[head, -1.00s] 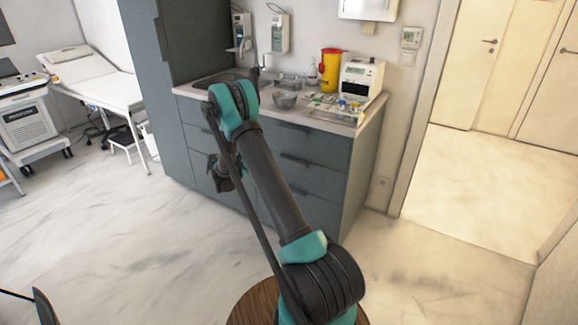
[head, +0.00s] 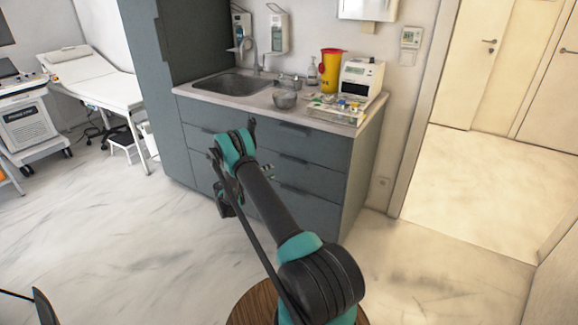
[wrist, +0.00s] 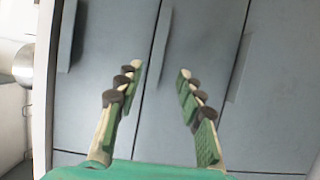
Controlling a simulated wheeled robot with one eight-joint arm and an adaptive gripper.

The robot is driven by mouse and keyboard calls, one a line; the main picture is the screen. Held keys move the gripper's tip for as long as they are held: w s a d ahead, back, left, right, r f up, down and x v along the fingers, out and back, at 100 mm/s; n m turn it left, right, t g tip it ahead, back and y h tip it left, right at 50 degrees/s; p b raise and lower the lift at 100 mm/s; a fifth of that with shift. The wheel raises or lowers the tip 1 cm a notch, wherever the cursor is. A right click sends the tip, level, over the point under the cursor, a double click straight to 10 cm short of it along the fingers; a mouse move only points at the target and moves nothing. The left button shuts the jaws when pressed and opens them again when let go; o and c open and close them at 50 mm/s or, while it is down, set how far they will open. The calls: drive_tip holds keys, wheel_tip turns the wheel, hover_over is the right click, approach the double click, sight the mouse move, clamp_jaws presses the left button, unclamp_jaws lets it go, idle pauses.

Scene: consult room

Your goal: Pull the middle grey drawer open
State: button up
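The grey cabinet has a column of three wide drawers. The middle grey drawer (head: 310,173) is shut, its front flush with the others. In the wrist view, turned sideways, the middle drawer front (wrist: 200,40) lies ahead with its slim dark handle (wrist: 158,45) running up the picture. My gripper (wrist: 160,72) is open and empty, one finger on each side of the handle's lower end in the picture. I cannot tell how much gap remains in depth. In the head view my arm hides most of the gripper and part of the drawer fronts.
The worktop (head: 230,97) above holds a sink, a metal bowl (head: 285,100), a yellow container (head: 330,70) and a white device (head: 362,78). The top drawer handle (wrist: 68,35) and bottom drawer handle (wrist: 238,65) flank the middle one. Floor before the cabinet is clear.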

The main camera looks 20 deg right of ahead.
sight(291, 163)
drive_tip(key=x, duration=1.2)
drive_tip(key=shift+w+d, duration=0.1)
drive_tip(key=shift+d, duration=0.1)
clamp_jaws()
